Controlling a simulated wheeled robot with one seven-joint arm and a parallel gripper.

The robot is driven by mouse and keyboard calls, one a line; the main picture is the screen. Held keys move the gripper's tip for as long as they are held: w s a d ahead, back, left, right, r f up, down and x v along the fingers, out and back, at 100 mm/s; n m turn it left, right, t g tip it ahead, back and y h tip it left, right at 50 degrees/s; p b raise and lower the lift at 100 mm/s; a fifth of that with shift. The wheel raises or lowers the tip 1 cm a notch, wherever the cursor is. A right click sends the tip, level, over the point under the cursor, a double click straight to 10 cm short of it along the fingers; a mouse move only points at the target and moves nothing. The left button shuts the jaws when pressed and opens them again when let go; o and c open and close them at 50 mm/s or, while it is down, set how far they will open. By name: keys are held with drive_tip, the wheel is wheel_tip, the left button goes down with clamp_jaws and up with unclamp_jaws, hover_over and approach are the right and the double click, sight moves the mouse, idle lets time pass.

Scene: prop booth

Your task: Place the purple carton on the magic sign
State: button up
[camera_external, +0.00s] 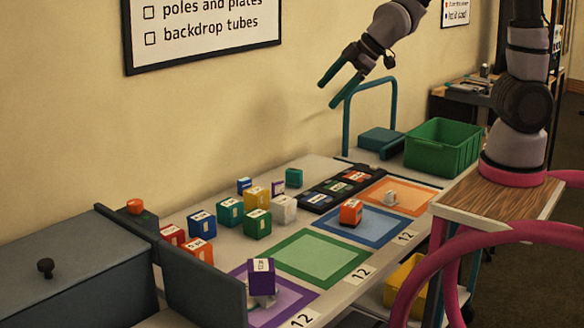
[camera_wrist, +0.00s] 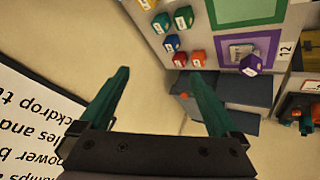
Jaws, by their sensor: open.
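A purple carton (camera_external: 261,278) with a white label stands on the purple-bordered square near the front of the table. A small pale grey piece shows under it; I cannot tell its full shape. In the wrist view the purple carton (camera_wrist: 250,65) is at the right, beside or partly over a pale lettered panel (camera_wrist: 238,50) inside the purple border. The lettering is too small to read, so I cannot tell whether it is the magic sign. My gripper (camera_external: 328,95) is open and empty, high above the table near the wall. Its two teal fingers (camera_wrist: 160,73) are wide apart.
Several cartons, including a green one (camera_external: 257,223), stand at the back left. An orange carton (camera_external: 351,212) is on the blue square. A teal frame (camera_external: 346,130) and green crate (camera_external: 443,146) stand at the far end. The green square (camera_external: 323,256) is clear.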

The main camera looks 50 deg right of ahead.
drive_tip(key=s+d+r+m+h, duration=0.1)
drive_tip(key=s+d+r+m, duration=0.6)
drive_tip(key=s+d+m, duration=0.1)
drive_tip(key=s+d+r+m+h, duration=0.1)
drive_tip(key=s+d+r+m, duration=0.5)
drive_tip(key=d, duration=0.4)
drive_tip(key=shift+s+d+r+m, duration=0.4)
drive_tip(key=shift+s+m, duration=0.5)
drive_tip(key=shift+m, duration=0.3)
